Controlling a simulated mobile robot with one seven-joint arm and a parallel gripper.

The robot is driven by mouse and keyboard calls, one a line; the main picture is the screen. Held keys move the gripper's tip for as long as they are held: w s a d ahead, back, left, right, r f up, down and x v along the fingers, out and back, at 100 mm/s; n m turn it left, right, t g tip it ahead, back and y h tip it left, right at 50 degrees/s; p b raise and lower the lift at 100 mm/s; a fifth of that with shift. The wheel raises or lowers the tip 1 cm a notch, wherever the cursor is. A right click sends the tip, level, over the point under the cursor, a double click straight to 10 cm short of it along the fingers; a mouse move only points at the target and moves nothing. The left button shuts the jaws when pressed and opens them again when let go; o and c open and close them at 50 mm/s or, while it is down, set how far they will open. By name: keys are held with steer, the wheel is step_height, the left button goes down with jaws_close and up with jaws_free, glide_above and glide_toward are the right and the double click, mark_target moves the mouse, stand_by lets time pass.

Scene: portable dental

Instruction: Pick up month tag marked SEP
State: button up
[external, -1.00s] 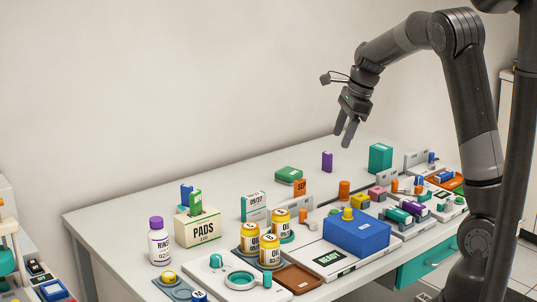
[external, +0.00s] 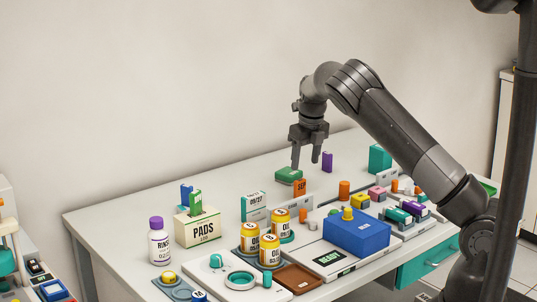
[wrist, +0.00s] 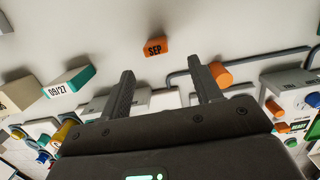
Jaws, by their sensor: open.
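The month tag marked SEP (external: 300,188) is a small orange block standing on the white counter, in front of a green block. In the wrist view the SEP tag (wrist: 156,46) lies beyond and between my fingertips, with its lettering facing the camera. My gripper (external: 306,166) points down above the tag, with its two fingers apart and nothing between them. In the wrist view my gripper (wrist: 162,76) also shows open, apart from the tag.
A green block (external: 289,175) lies just behind the tag and a purple block (external: 327,161) stands to its right. A 09/27 box (external: 253,207) stands left. An orange cylinder (external: 344,189) and blue box (external: 357,233) are nearer right.

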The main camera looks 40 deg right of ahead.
mark_target(300, 180)
steer(key=f, duration=0.4)
steer(key=shift+w+f, duration=0.35)
steer(key=shift+f, duration=0.05)
steer(key=shift+w+a+f, duration=0.1)
steer(key=shift+w+f, duration=0.1)
steer(key=shift+f, duration=0.65)
steer(key=shift+w+a+f, duration=0.1)
steer(key=shift+w+f, duration=0.05)
steer(key=shift+f, duration=0.65)
steer(key=shift+w+a+f, duration=0.1)
steer(key=shift+w+f, duration=0.1)
steer(key=shift+f, duration=0.65)
steer(key=shift+c, duration=0.5)
steer(key=c, duration=0.9)
steer(key=shift+r, duration=0.15)
steer(key=shift+c, duration=0.3)
